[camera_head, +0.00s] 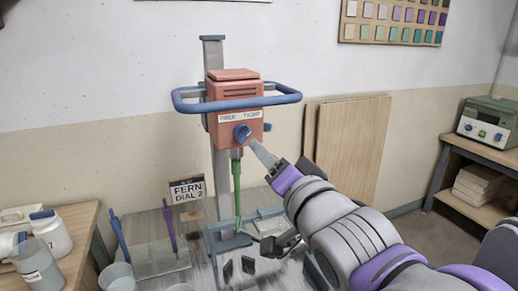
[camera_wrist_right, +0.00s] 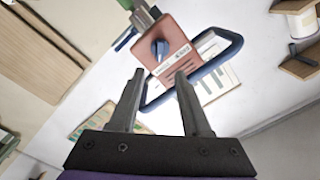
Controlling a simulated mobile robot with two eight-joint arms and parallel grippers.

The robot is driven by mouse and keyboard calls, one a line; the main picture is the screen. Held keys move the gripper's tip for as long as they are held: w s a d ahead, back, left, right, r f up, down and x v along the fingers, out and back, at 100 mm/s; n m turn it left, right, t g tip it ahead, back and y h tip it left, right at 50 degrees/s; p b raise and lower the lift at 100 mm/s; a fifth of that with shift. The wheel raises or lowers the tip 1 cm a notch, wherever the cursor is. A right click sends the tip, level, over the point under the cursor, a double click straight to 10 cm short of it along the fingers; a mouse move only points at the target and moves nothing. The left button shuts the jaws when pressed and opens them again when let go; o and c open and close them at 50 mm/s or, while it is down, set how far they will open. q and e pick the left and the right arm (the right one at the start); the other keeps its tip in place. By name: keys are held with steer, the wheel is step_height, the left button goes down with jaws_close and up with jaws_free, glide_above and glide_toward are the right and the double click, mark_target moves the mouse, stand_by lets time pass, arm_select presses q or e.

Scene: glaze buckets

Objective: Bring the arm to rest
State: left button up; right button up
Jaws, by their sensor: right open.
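The mixer's red head (camera_head: 232,88) stands on a grey column, with a blue ring handle (camera_head: 190,105) around it. On its front are a FREE/TIGHT label and a blue knob (camera_head: 242,133). My right gripper (camera_head: 259,150) is at the front right of the head, just below and right of the knob. In the right wrist view my right gripper (camera_wrist_right: 157,75) is open with nothing between its fingers. The red head (camera_wrist_right: 172,30) and blue knob (camera_wrist_right: 159,47) show beyond the fingertips, and the knob looks clear of them.
A green shaft (camera_head: 237,185) hangs below the head. Jars and cups are at lower left. Wooden boards (camera_head: 350,145) lean on the wall. A green device (camera_head: 488,121) sits at right.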

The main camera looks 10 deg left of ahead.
steer(key=shift+s+d, duration=0.3)
steer(key=shift+s, duration=0.1)
steer(key=s+d+f+g+h, duration=0.1)
steer(key=d+f+h, duration=0.2)
steer(key=d+f, duration=0.45)
steer(key=s+d+f+g+h, duration=0.15)
steer(key=d+f, duration=0.25)
steer(key=f, duration=0.7)
steer(key=s+d+f+g+h, duration=0.15)
steer(key=d+f+h, duration=0.3)
steer(key=f, duration=0.45)
steer(key=s+d+f+n+g+h, duration=0.1)
steer(key=s+d+f+g, duration=0.2)
steer(key=s+d+f, duration=0.35)
steer(key=s+d+f+n+g, duration=0.1)
steer(key=s+d+f+g, duration=0.2)
steer(key=s+f, duration=0.7)
arm_select(q)
step_height(320, 180, up, 14)
steer(key=w+p, duration=0.2)
steer(key=p, duration=1.1)
steer(key=shift+r+t, duration=0.15)
steer(key=shift+t, duration=0.15)
arm_select(e)
step_height(320, 180, up, 11)
steer(key=w, duration=0.2)
steer(key=shift+w, duration=0.35)
